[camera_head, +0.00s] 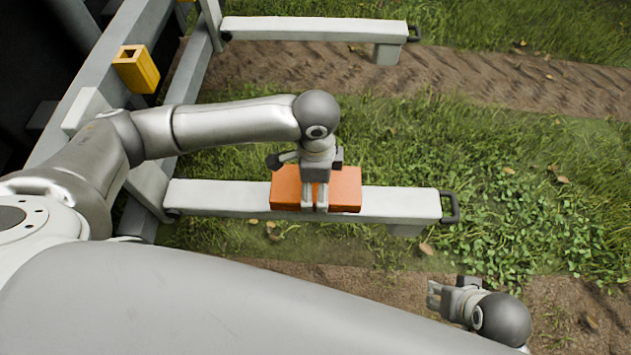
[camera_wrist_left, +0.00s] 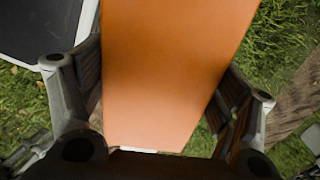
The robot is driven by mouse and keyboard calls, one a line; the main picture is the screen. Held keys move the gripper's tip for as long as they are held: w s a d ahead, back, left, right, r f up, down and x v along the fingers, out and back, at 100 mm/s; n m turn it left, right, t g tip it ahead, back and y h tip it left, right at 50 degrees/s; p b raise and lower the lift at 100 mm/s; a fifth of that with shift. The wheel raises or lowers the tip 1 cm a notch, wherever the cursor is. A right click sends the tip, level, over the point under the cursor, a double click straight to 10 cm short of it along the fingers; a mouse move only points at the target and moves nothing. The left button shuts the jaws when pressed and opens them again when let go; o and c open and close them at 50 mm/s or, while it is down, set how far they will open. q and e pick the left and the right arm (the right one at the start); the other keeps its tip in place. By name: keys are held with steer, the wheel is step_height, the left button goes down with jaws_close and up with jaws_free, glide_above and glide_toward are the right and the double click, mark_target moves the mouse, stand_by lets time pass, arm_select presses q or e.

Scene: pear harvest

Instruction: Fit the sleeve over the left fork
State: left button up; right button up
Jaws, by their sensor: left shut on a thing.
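The orange sleeve (camera_head: 345,188) lies across the line of the lower pale fork (camera_head: 400,203), about midway along it. The fork shows on both sides of the sleeve, and a strip of its near face shows below it. I cannot tell whether the sleeve rests on the fork or hangs just above it. My left gripper (camera_head: 314,208) points down and is shut on the sleeve. In the left wrist view the sleeve (camera_wrist_left: 170,75) fills the space between the two finger pads. My right gripper (camera_head: 434,295) is low at the right, apart from the fork; its finger gap is unclear.
A second pale fork (camera_head: 310,30) runs parallel at the top. A yellow hollow block (camera_head: 136,70) sits on the grey frame (camera_head: 85,90) at the left. The lower fork ends in a dark handle (camera_head: 450,207). Grass and bare soil lie around, with open room at the right.

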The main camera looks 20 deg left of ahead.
arm_select(q)
steer(key=shift+f+b, duration=0.4)
steer(key=shift+b, duration=0.1)
steer(key=shift+f, duration=2)
arm_select(e)
steer(key=shift+s+d+r, duration=0.15)
steer(key=shift+s+r, duration=0.15)
steer(key=shift+r, duration=0.2)
steer(key=shift+s+d+r, duration=0.15)
steer(key=shift+s+r, duration=0.15)
steer(key=shift+r, duration=0.2)
arm_select(q)
steer(key=o, duration=1)
steer(key=shift+o, duration=0.2)
